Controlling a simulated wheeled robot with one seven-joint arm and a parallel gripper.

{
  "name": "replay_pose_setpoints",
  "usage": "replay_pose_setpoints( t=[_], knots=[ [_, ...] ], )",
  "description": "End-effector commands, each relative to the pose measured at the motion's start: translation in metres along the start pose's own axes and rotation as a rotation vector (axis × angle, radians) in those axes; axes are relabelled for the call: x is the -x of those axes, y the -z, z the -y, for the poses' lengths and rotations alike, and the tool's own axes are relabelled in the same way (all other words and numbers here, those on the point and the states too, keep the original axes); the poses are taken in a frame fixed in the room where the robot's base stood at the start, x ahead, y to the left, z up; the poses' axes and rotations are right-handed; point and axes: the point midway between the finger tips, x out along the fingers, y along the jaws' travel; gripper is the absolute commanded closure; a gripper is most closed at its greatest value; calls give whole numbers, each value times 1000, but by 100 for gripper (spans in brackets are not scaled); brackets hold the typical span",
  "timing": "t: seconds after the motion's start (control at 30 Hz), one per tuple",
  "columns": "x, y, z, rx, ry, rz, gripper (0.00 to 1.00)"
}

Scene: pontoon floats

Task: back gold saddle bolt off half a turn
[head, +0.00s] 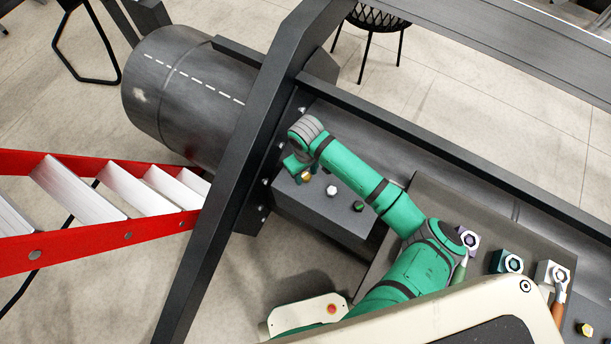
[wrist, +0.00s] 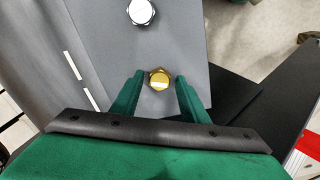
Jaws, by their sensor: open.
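The gold saddle bolt (head: 306,176) has a hex head and stands on the top of the grey saddle block (head: 340,214), at the left end of a row with a silver bolt (head: 332,190) and a dark green bolt (head: 359,206). My gripper (head: 297,168) is over the gold bolt at that end. In the wrist view the gold bolt (wrist: 159,79) shows between the tips of my gripper's two green fingers (wrist: 159,86). The fingers are open, with a gap on each side of the head. The silver bolt (wrist: 141,11) is just beyond.
A dark frame beam (head: 245,165) runs close beside the block. A large grey float (head: 190,95) lies behind it, and a red ladder (head: 110,200) is at left. A tray (head: 425,190) at right holds several socket-like tools, including a purple one (head: 468,240).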

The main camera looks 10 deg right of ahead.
Motion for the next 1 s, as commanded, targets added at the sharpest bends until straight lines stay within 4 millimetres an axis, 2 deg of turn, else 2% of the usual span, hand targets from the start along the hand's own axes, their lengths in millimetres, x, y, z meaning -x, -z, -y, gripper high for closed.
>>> replay_pose_setpoints(
  t=[0.7,1.0],
  knots=[
    [56,1,0,0,-1,-3,59],
    [60,0,0,-2,-1,-2,59]
  ],
)
